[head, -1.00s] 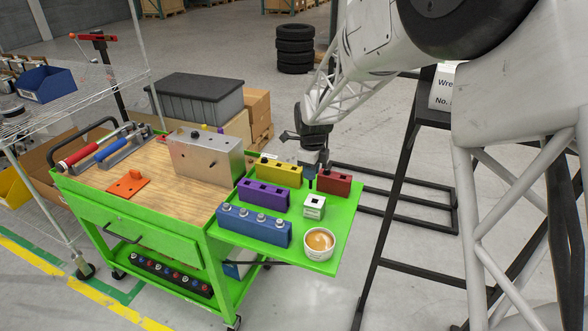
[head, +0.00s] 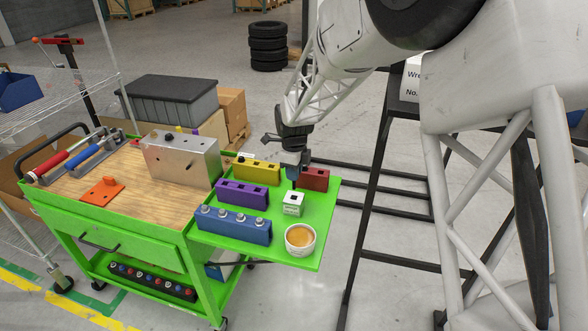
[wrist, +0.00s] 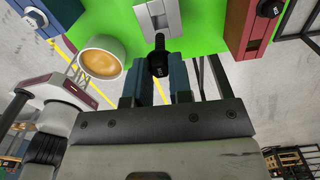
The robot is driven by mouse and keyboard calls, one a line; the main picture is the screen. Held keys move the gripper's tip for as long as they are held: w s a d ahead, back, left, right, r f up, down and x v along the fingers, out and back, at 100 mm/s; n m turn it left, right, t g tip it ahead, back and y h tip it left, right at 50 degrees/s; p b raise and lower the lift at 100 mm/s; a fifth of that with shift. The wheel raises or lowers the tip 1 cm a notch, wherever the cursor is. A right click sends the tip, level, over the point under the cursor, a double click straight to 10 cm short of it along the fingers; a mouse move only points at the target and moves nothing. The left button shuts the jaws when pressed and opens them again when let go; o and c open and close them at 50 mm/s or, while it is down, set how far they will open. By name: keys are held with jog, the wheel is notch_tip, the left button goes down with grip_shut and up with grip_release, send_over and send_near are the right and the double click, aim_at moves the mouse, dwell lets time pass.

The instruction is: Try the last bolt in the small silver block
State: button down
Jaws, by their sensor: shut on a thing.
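The small silver block (head: 293,209) stands on the green side shelf, with a dark opening in its top. In the wrist view the silver block (wrist: 158,18) is at the top centre. My gripper (head: 296,178) is just above and behind the block in the head view. In the wrist view my gripper (wrist: 157,85) is shut on a dark bolt (wrist: 158,64) with a black head. The bolt's shank points towards the silver block. I cannot tell whether it touches the block.
Around the silver block stand a blue block (head: 232,229) with several silver bolts, a purple block (head: 243,197), a yellow block (head: 262,174) with a dark bolt, and a red block (head: 314,181). A coffee cup (head: 300,239) stands close in front. The shelf's right side is clear.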

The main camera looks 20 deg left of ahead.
jog(key=shift+f, duration=1.3)
jog(key=shift+f, duration=0.3)
dwell(0.3)
jog(key=shift+f, duration=0.3)
jog(key=shift+f, duration=0.35)
jog(key=shift+f, duration=1.45)
jog(key=shift+f, duration=0.3)
jog(key=c, duration=0.9)
grip_release()
jog(key=shift+c, duration=0.2)
